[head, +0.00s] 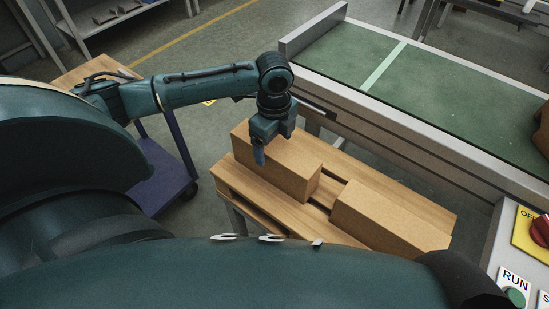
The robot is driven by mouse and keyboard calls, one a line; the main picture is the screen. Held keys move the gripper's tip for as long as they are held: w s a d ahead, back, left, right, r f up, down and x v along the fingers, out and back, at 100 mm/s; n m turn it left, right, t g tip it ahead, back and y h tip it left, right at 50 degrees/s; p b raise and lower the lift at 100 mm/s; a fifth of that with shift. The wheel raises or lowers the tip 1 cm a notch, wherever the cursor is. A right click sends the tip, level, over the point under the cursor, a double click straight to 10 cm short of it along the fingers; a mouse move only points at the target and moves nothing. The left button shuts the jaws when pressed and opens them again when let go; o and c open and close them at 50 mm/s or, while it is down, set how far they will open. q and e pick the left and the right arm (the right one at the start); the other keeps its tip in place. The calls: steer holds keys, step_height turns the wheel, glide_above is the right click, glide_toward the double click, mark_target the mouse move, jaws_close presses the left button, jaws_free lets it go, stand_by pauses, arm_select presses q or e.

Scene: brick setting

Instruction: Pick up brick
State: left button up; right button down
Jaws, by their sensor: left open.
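Two plain brown box-shaped bricks lie on a wooden slatted pallet-like top (226,180). The left brick (297,176) lies under and beside my left gripper. The right brick (385,221) lies nearer the front right, apart from the first by a gap. My left gripper (260,156) points down at the left brick's left part, in front of its near side. Its jaws are open, with blue fingertips; whether they touch the brick cannot be told. The far end of the left brick is partly hidden by my gripper. My right gripper is not in view.
A green conveyor belt (440,95) with a metal rim runs behind the pallet. A control panel with a red knob (540,230) and green button stands at lower right. A blue cart (165,175) stands at left, with a shelf (90,30) behind.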

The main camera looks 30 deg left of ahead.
arm_select(q)
step_height(320, 180, down, 4)
steer(key=shift+d+r, duration=0.1)
jaws_close()
steer(key=shift+r, duration=0.15)
stand_by(1.0)
